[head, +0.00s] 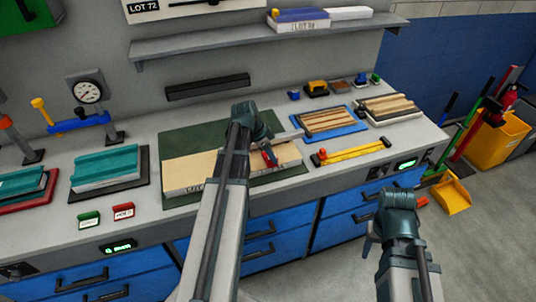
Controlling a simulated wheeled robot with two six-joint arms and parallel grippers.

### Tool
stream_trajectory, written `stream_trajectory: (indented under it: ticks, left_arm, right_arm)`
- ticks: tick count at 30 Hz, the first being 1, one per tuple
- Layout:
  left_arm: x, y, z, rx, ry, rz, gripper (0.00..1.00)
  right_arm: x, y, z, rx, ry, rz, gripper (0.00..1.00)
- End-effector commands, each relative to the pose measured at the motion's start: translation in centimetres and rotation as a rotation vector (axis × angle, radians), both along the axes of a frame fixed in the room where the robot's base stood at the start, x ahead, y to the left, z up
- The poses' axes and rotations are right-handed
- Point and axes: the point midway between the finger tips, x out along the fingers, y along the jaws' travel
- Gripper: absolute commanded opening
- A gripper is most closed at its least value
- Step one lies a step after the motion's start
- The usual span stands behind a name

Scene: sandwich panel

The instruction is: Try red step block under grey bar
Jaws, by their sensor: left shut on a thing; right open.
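The red step block (270,158) is small and sits at the tip of my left gripper (263,148), which is shut on it over the pale sandwich panel (190,170). A thin light grey bar (291,135) shows just right of the gripper, above the panel. My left arm hides the middle of the panel and part of the bar, so I cannot tell whether the block touches the bar or is under it. My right gripper (372,238) is open and empty, low in front of the bench.
The panel lies on a green mat (195,140). Right of it are a blue tray of wooden strips (358,128) and a yellow tool (352,152). Teal blocks (107,165) and a dial gauge stand (88,92) are left. A shelf (260,38) hangs above.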

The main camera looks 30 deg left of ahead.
Motion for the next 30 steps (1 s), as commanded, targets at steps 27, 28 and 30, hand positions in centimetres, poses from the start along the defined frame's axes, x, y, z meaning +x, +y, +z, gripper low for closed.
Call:
stream_trajectory:
  ticks: [27, 28, 30]
  left_arm:
    - [0.0, 0.0, 4.8, 0.0, 0.0, 0.0, 0.0]
    - [0.0, 0.0, 5.0, 0.0, 0.0, 0.0, 0.0]
    - [0.0, 0.0, 5.4, 0.0, 0.0, 0.0, 0.0]
  right_arm:
    - [0.0, 0.0, 4.8, 0.0, 0.0, 0.001, 0.5]
    - [0.0, 0.0, 5.0, 0.0, 0.0, 0.001, 0.5]
    - [0.0, 0.0, 5.4, 0.0, 0.0, 0.001, 0.5]
